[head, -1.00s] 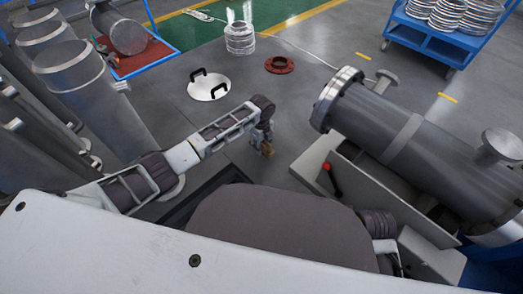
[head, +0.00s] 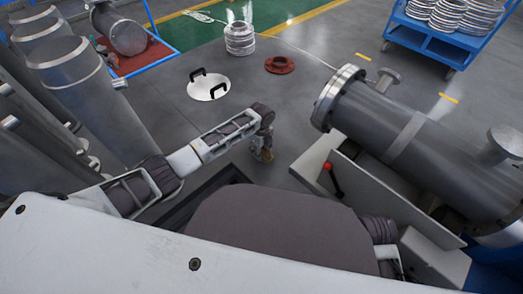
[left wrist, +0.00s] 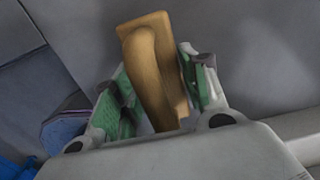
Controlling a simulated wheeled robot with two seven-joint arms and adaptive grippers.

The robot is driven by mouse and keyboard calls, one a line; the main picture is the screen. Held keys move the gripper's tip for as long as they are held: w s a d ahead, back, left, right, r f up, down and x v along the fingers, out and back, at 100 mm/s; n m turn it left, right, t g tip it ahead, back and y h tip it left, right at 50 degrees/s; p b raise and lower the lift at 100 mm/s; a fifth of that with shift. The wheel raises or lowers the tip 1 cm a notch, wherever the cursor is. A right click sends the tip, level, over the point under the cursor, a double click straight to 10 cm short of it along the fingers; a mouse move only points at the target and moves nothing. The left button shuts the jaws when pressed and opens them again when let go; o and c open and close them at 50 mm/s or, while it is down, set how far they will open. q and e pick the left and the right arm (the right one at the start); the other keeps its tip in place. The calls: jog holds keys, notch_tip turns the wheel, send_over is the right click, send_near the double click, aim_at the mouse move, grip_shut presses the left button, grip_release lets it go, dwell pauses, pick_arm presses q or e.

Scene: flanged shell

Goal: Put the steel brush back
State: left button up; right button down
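The steel brush shows as a tan wooden piece (left wrist: 151,65) between the green-padded fingers of my left gripper (left wrist: 160,100) in the left wrist view. The fingers stand on either side of it and appear closed on it. Its bristles cannot be made out. In the head view my left gripper (head: 262,146) points down at the middle, with a small tan bit of the brush (head: 265,156) at its tip, above the grey floor. My right gripper is not in view.
A grey flanged shell (head: 385,125) lies on a white stand at the right, near a red-knobbed lever (head: 334,176). A white disc with black handles (head: 208,89), a red flange (head: 280,64) and stacked rings (head: 239,38) are on the floor. Steel cylinders (head: 75,75) stand left.

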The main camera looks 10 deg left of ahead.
pick_arm(q)
jog(key=shift+o, duration=1.3)
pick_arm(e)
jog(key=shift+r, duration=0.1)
pick_arm(q)
jog(key=shift+r, duration=0.1)
jog(key=shift+r, duration=0.4)
notch_tip(320, 180, up, 4)
jog(key=shift+r+p, duration=0.1)
jog(key=shift+p, duration=0.8)
notch_tip(320, 180, up, 6)
jog(key=shift+f+p, duration=0.2)
jog(key=shift+p, duration=0.7)
jog(key=shift+r, duration=0.8)
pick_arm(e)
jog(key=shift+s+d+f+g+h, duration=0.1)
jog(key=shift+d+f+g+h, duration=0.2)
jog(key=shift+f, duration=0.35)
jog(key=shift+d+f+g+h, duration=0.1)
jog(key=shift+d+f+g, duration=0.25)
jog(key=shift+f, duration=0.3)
pick_arm(q)
jog(key=shift+f, duration=0.1)
